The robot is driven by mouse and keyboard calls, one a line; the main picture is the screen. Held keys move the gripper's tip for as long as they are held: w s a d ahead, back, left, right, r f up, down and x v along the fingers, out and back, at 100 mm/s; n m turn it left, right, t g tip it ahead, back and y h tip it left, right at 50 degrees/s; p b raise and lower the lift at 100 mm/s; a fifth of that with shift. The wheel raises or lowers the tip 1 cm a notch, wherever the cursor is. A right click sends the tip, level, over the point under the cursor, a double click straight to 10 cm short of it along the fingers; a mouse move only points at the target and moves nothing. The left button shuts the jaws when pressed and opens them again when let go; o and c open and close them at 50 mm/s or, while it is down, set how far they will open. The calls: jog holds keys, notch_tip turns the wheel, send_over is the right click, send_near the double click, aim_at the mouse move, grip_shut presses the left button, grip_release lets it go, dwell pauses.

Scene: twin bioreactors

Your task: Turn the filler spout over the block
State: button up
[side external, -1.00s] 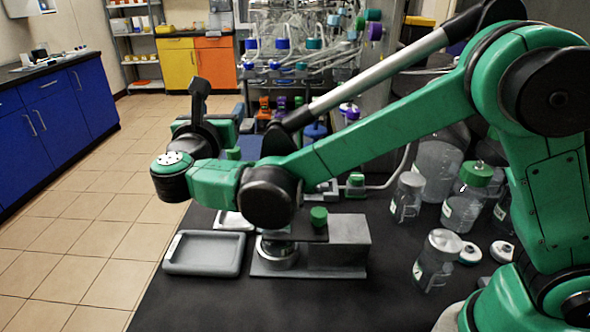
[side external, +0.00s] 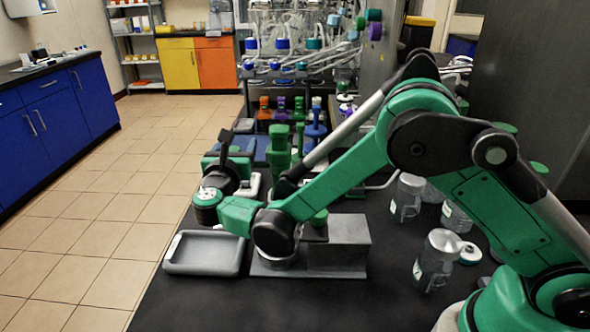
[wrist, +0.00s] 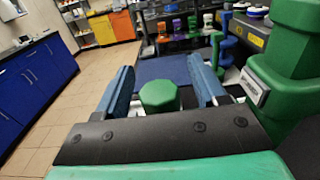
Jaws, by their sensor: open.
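My gripper (wrist: 160,66) is open in the wrist view, its two blue fingers apart. A green faceted knob (wrist: 160,95) shows between the fingers, and neither finger appears to touch it. A tall green column (wrist: 290,75) stands to the right of the fingers; it also shows in the side view (side external: 280,150). My wrist partly hides the block's left part. I cannot tell which part is the filler spout.
A grey tray (side external: 204,254) lies left of the block. Clear bottles (side external: 435,262) stand to the right. A rack with tubing and coloured caps (side external: 300,60) is behind. The bench front is bare.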

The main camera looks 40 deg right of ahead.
grip_shut()
dwell(1.4)
